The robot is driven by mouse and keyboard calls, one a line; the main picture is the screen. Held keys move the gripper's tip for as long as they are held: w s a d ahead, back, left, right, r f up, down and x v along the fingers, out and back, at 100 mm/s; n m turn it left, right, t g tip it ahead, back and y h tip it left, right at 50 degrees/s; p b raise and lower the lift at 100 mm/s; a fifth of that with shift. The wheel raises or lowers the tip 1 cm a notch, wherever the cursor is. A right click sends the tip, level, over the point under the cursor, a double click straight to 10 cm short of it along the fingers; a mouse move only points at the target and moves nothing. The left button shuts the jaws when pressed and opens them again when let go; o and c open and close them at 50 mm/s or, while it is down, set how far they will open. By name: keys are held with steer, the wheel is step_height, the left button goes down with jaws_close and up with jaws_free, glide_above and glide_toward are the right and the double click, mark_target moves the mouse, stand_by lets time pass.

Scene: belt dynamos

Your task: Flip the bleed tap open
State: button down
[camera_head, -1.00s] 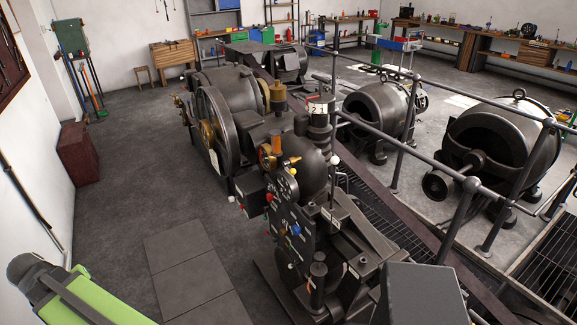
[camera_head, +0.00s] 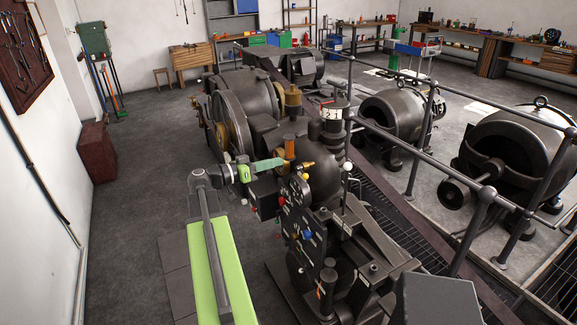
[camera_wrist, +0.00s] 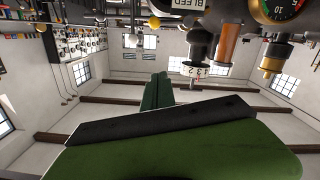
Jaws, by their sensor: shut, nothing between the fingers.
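My gripper (camera_head: 276,163) reaches in from the left in the head view, its green fingers close to the orange handle (camera_head: 289,148) above the dark control panel (camera_head: 300,218). In the wrist view my gripper (camera_wrist: 158,88) is shut, with nothing between its fingers. A white plate reading BLEED (camera_wrist: 187,8) shows upside down at the top edge of the wrist view. A yellow ball knob (camera_wrist: 155,22) is left of it. Which part is the bleed tap, and whether my fingers touch anything, I cannot tell.
In the wrist view a dial gauge (camera_wrist: 277,8), an orange cylinder (camera_wrist: 228,42) and a brass fitting (camera_wrist: 271,60) crowd the upper right. A large flywheel machine (camera_head: 232,115) stands behind the panel. Grey railings (camera_head: 400,143) run on the right.

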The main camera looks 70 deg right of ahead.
steer(key=s+d+f+b, duration=0.4)
steer(key=s, duration=0.2)
steer(key=shift+s+d+f, duration=0.2)
steer(key=shift+s+f, duration=0.05)
steer(key=shift+s, duration=0.1)
steer(key=shift+s+a+f+b, duration=0.15)
steer(key=shift+s+f+b, duration=0.05)
steer(key=shift+f+b, duration=0.55)
